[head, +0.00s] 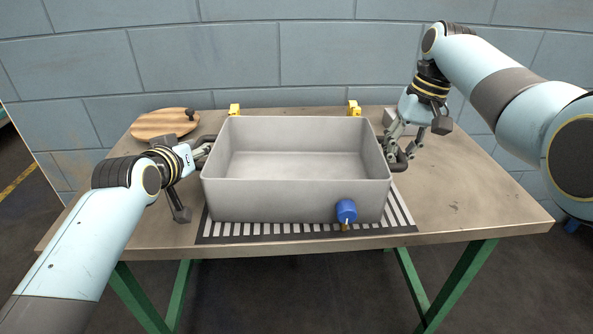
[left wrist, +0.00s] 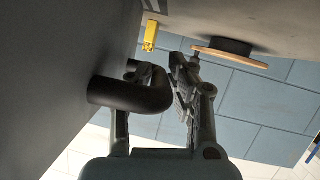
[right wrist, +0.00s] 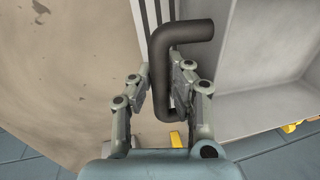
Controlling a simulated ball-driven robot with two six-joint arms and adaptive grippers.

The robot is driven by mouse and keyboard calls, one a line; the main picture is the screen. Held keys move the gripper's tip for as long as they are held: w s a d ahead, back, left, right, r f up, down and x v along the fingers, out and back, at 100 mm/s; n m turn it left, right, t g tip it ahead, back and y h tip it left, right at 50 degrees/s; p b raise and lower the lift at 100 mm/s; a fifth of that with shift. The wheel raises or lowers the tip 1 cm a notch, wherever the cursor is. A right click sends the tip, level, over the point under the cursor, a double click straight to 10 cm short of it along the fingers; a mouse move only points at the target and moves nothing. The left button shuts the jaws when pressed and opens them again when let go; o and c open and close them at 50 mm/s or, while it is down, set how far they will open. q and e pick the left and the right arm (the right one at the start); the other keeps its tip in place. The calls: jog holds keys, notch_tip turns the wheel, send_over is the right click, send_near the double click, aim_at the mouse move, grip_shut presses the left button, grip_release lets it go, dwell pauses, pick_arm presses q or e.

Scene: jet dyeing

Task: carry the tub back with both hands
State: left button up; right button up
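The grey open tub (head: 295,199) sits level on the table, empty inside. A blue knob (head: 346,211) is on its front. Its left black handle (left wrist: 130,93) lies between the fingers of my left gripper (left wrist: 165,75). One of these fingers is partly hidden behind the handle, so I cannot tell whether they grip it. Its right black handle (right wrist: 163,75) lies between the spread fingers of my right gripper (right wrist: 162,88), with a narrow gap on one side. In the head view the right gripper (head: 402,142) comes down from above right.
The tub stands on a black-and-white striped mat (head: 265,233) at the table's (head: 470,200) front. Two yellow blocks (head: 235,109) (head: 354,107) are behind it. A round wooden board (head: 160,124) lies back left. A block wall (head: 240,55) is behind the table.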

pick_arm(q)
grip_shut()
pick_arm(e)
grip_shut()
pick_arm(q)
jog(key=shift+r, duration=0.15)
pick_arm(e)
jog(key=shift+d+r, duration=0.1)
jog(key=shift+r, duration=0.05)
